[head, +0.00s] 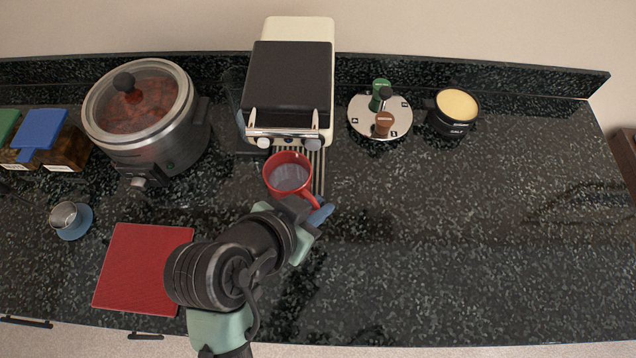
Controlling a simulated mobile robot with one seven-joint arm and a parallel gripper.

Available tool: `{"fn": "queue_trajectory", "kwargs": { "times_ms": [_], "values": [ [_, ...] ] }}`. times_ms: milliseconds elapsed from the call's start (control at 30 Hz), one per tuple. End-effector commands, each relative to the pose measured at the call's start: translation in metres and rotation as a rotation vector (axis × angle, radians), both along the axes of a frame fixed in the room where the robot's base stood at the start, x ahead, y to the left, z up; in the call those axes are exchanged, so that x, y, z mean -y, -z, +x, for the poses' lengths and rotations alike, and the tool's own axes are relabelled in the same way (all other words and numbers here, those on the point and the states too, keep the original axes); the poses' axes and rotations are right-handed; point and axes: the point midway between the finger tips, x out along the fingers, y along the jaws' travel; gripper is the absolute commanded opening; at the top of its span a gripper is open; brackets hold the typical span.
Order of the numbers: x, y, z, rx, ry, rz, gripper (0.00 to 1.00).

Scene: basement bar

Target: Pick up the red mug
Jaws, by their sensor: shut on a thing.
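The red mug (288,174) is upright in the head view, in front of the cream and black espresso machine (290,82), over or beside its slatted drip tray (319,170). Its inside looks greyish, and its handle points down and right toward my gripper. My gripper (317,208) is at the mug's near right side, shut on the handle. The wrist hides part of the handle and the fingers. I cannot tell whether the mug touches the surface below it.
A slow cooker (145,108) stands left of the machine. A red board (143,268) and a small metal cup on a blue saucer (72,220) lie at the left. A round tray with shakers (381,115) and a black tub (455,112) stand right. The right counter (480,230) is clear.

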Motion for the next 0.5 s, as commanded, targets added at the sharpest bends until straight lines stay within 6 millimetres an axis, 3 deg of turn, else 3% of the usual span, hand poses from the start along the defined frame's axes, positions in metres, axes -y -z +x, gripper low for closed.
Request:
{"fn": "queue_trajectory", "kwargs": {
  "times_ms": [500],
  "values": [
    [0.0, -0.003, -0.066, 0.0, -0.001, 0.001, 0.0]
  ]
}}
